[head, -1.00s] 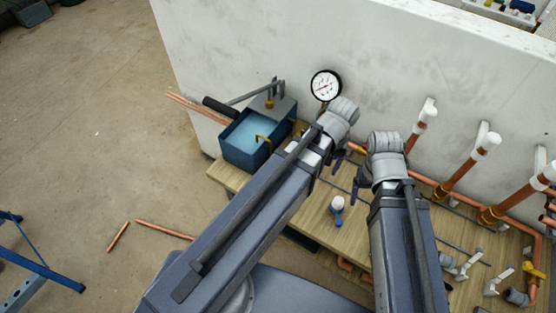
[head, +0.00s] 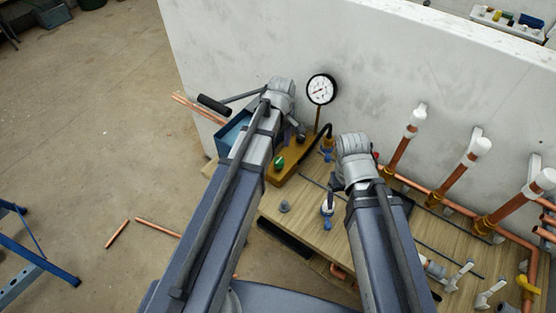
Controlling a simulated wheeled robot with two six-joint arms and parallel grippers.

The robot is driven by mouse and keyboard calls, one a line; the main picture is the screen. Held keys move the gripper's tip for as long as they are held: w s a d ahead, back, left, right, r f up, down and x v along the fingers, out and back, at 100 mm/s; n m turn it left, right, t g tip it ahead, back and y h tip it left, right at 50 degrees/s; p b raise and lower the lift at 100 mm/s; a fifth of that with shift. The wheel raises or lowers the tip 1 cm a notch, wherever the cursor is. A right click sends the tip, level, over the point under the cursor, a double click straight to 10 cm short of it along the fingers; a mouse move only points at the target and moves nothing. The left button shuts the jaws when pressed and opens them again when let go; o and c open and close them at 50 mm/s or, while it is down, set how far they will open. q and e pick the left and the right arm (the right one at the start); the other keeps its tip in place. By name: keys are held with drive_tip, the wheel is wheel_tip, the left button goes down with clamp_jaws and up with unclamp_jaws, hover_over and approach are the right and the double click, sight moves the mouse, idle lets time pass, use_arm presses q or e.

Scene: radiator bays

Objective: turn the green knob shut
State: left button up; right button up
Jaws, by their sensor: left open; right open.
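The green knob (head: 279,162) sits on a brownish-yellow block (head: 286,178) at the left part of the wooden bench. It shows just right of my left forearm, which covers part of the block. My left gripper (head: 300,132) is above and slightly right of the knob in the picture, apart from it, open and mostly hidden behind its wrist. My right gripper (head: 329,199) is open, mostly hidden by its own wrist. A dark fingertip shows in front of a blue-handled valve (head: 326,222); I cannot tell if they touch.
A pressure gauge (head: 320,89) rises behind the block, before the white wall (head: 400,60). A blue water tank (head: 230,133) is left of my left arm. Copper pipes (head: 445,175) with white caps line the right. The bench's middle (head: 300,220) has a small grey fitting (head: 285,206).

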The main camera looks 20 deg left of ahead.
sight(279, 159)
use_arm(q)
wheel_tip(279, 159, down, 7)
drive_tip(key=b, duration=0.5)
drive_tip(key=shift+s+r+b, duration=0.1)
drive_tip(key=shift+r+b, duration=0.1)
drive_tip(key=shift+b, duration=0.2)
use_arm(e)
wheel_tip(279, 159, down, 7)
drive_tip(key=shift+r, duration=0.2)
use_arm(q)
clamp_jaws()
